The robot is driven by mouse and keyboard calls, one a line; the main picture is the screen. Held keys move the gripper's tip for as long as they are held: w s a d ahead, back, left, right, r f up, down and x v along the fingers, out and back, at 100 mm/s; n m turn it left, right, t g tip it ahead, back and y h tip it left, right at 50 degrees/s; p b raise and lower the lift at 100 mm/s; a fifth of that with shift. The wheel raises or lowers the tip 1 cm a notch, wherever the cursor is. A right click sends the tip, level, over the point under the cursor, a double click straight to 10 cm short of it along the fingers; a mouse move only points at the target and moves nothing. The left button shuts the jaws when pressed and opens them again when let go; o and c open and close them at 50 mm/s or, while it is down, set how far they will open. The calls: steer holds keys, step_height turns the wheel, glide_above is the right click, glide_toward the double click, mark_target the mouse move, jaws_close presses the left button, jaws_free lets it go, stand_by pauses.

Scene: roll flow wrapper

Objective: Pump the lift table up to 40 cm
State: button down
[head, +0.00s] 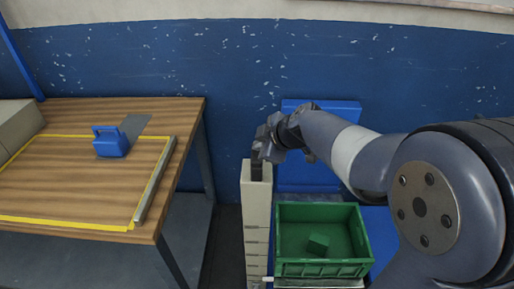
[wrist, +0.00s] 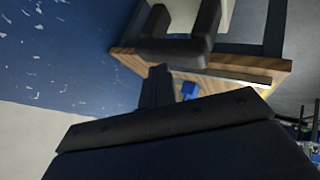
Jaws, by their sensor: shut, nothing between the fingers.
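My gripper (head: 257,163) is at the top of a pale segmented column (head: 257,210) in the head view, shut and empty. In the wrist view its dark fingers (wrist: 157,85) stick up from the palm, below a dark U-shaped piece (wrist: 180,45); I cannot tell whether they touch it. The blue surface (head: 377,232) beside and under the green crate, with a blue upright panel (head: 310,175) behind, looks like the lift table. No height mark or pump lever can be clearly made out.
The green crate (head: 322,268) holds a small green block (head: 318,243). A wooden workbench (head: 80,170) stands left, with a yellow border, a metal bar (head: 154,185) and a blue handled object (head: 110,145). A blue wall (head: 240,65) closes the back. A floor gap separates bench and column.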

steer(key=shift+f+b, duration=1.45)
steer(key=shift+b, duration=0.3)
stand_by(1.2)
steer(key=shift+r, duration=0.1)
steer(key=shift+r+p, duration=1.45)
steer(key=shift+r, duration=1.25)
step_height(320, 180, up, 5)
steer(key=shift+p, duration=1.25)
steer(key=shift+f, duration=0.1)
steer(key=shift+f+b, duration=1.45)
steer(key=shift+f, duration=1.35)
